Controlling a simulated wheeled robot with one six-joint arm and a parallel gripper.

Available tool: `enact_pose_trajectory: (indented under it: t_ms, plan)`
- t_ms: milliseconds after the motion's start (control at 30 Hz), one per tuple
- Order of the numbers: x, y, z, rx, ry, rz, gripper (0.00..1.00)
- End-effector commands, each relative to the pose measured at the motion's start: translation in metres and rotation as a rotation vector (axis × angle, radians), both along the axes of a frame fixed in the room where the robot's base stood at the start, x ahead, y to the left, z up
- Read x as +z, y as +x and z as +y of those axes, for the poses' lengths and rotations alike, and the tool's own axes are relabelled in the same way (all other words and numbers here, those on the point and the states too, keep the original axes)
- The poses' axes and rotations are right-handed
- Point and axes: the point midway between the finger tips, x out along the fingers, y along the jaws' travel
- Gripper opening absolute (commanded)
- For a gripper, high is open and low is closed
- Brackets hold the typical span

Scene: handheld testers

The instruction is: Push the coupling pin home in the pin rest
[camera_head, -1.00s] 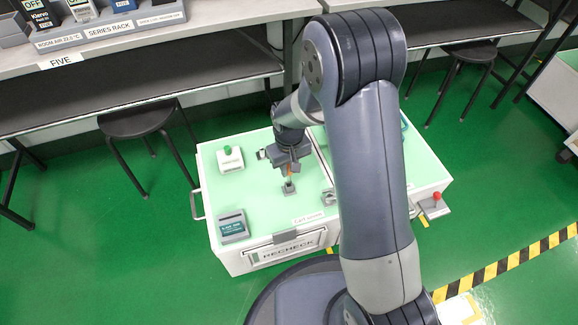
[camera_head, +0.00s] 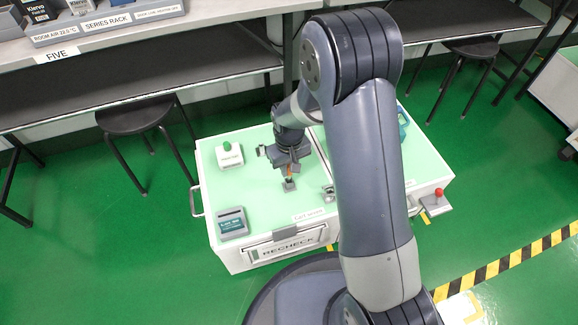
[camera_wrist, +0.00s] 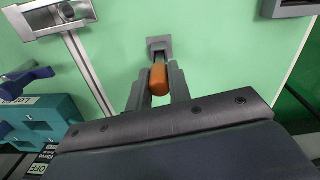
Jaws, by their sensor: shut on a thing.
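My gripper (camera_head: 289,176) is shut on the coupling pin (camera_wrist: 159,80), whose orange grip shows between the two fingers in the wrist view. The pin rest (camera_head: 289,186) is a small grey block on the pale green cart top, just below the fingertips in the head view. It also shows beyond the fingertips in the wrist view (camera_wrist: 159,44). A dark lower part of the pin runs towards the rest. The fingers and the orange grip hide much of the pin, so I cannot tell how deep it sits.
On the cart top (camera_head: 262,197) stand a white box with a green button (camera_head: 229,156) and a small display device (camera_head: 232,223). A grey metal fitting (camera_head: 328,192) lies right of the rest. A teal object (camera_wrist: 40,124) is at the left in the wrist view.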

Motion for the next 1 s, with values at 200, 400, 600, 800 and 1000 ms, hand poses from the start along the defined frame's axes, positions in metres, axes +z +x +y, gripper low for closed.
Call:
enact_pose_trajectory:
  t_ms: [200,400,600,800,1000]
  plan:
    - [-0.006,0.0,0.0,0.0,0.0,0.0,0.0]
    - [-0.01,0.0,0.0,0.0,0.0,0.0,0.0]
    - [-0.015,0.0,0.0,0.0,0.0,0.0,0.0]
    - [-0.019,0.0,0.0,0.0,0.0,0.0,0.0]
    - [-0.019,0.0,0.0,0.0,0.0,0.0,0.0]
